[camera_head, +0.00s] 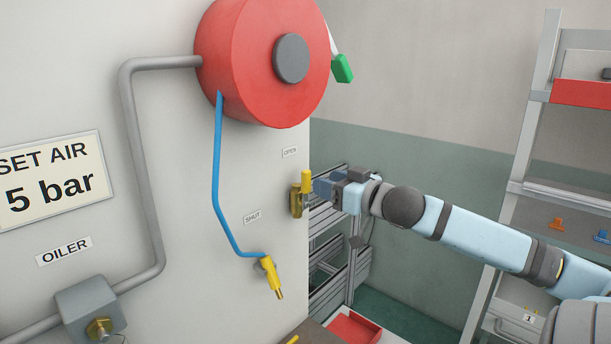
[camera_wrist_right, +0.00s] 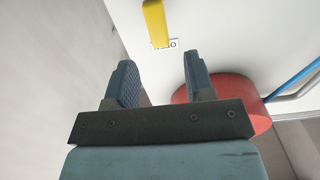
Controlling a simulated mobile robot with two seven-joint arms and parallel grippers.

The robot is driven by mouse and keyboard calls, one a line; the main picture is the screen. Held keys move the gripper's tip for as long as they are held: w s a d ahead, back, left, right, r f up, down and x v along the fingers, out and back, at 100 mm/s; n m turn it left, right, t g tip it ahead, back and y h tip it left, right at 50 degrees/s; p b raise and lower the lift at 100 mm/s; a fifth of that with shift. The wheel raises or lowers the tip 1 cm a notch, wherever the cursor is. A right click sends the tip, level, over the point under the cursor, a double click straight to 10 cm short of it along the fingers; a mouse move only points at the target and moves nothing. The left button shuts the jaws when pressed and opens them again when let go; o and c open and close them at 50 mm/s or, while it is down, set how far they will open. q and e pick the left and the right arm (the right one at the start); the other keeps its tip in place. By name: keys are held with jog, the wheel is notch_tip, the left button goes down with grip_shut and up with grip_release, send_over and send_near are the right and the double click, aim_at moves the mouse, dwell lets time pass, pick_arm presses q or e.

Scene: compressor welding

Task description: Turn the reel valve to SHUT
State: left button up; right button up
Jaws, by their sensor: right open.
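The reel valve has a brass body (camera_head: 296,201) on the right edge of the pale wall panel. Its yellow lever (camera_head: 306,181) stands upright, pointing up toward the OPEN label (camera_head: 290,153). The SHUT label (camera_head: 252,217) is to the left of the valve. My right gripper (camera_head: 318,187) is just right of the lever. In the right wrist view my right gripper (camera_wrist_right: 160,62) is open and empty, and the yellow lever (camera_wrist_right: 154,22) shows beyond the fingertips, in line with the gap. I cannot tell whether they touch. My left gripper is out of view.
A red hose reel (camera_head: 250,60) juts out above the valve. A blue hose (camera_head: 216,170) hangs from it to a yellow nozzle (camera_head: 270,275). A grey pipe (camera_head: 135,150) runs down the panel. A metal rack (camera_head: 335,245) stands behind my right gripper.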

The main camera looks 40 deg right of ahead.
aim_at(309, 176)
jog(key=w, duration=0.5)
jog(key=shift+w+a+r+p, duration=0.1)
jog(key=shift+a+r+p, duration=0.1)
jog(key=shift+p, duration=0.2)
jog(key=shift+w+a+f, duration=0.1)
jog(key=shift+w, duration=0.75)
grip_shut()
